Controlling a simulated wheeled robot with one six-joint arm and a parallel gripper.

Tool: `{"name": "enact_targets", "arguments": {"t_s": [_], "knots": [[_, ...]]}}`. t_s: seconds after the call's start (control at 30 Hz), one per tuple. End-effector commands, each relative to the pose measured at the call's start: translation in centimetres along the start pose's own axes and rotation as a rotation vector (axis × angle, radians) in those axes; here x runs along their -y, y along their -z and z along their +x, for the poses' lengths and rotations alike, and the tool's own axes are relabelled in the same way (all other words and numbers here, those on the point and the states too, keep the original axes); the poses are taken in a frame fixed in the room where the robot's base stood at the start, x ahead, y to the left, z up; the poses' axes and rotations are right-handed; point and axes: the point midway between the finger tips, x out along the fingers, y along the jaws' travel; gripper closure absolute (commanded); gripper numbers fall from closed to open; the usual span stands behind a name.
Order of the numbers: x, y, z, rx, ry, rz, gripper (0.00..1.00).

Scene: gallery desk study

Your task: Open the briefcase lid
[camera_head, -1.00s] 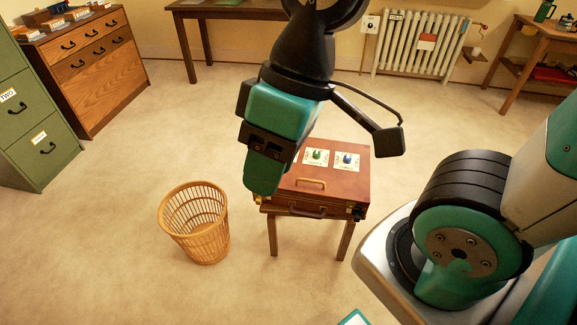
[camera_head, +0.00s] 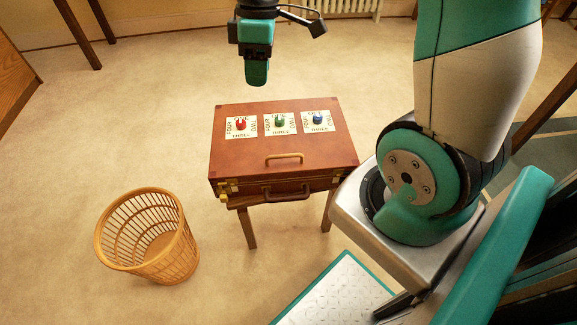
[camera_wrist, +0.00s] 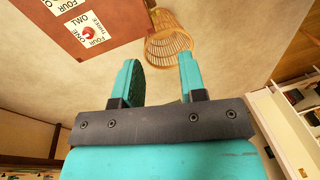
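The brown briefcase (camera_head: 240,178) lies on a small wooden stand (camera_head: 249,228) with its lid shut. Its lid bears a red knob (camera_head: 241,124), a green knob (camera_head: 279,122) and a blue knob (camera_head: 318,119), each on a white card with number words. A tan handle (camera_head: 285,158) is on the lid near the front edge, and a darker carrying handle (camera_head: 286,194) is on the front side. My gripper (camera_head: 257,82) appears beyond the far edge of the case, apart from it. In the wrist view my gripper (camera_wrist: 159,66) has its fingers apart with nothing between them. A lid corner (camera_wrist: 118,22) shows there.
A wicker basket (camera_head: 150,240) stands on the floor left of the briefcase. It also shows in the wrist view (camera_wrist: 168,42). A radiator (camera_head: 345,6) is on the back wall. The floor left of the case is mostly clear.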

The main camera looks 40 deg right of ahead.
Motion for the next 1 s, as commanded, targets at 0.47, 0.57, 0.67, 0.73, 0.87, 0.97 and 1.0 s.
{"name": "enact_targets", "arguments": {"t_s": [0.47,0.57,0.67,0.73,0.87,0.97,1.0], "knots": [[-9.9,-6.2,11.7,0.094,0.047,-0.105,0.62],[-9.9,-6.4,13.7,0.094,0.047,-0.104,0.62],[-9.7,-6.6,16.1,0.094,0.048,-0.104,0.62],[-9.7,-6.8,17.7,0.094,0.048,-0.103,0.62],[-9.6,-7.0,20.7,0.094,0.048,-0.103,0.62],[-9.4,-7.2,22.8,0.094,0.048,-0.103,0.62],[-9.4,-7.3,23.5,0.093,0.047,-0.104,0.62]]}}
